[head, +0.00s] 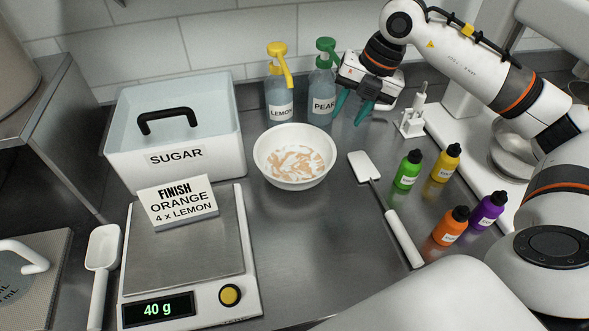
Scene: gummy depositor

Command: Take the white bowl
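The white bowl (295,183) stands upright on the steel counter, right of the scale and the sugar box. It holds a white and pale-orange mixture. My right gripper (351,110) is above and to the right of the bowl, apart from it, close to the green-topped pear bottle. Its teal fingers point down and look spread, with nothing seen between them. My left gripper is not in view.
A scale (190,255) reading 40 g bears a sign. The sugar box (172,125) stands behind it. Lemon (279,98) and pear (321,92) pump bottles stand behind the bowl. A white spatula (386,208) and several small colour bottles are to its right. Bare counter lies in front.

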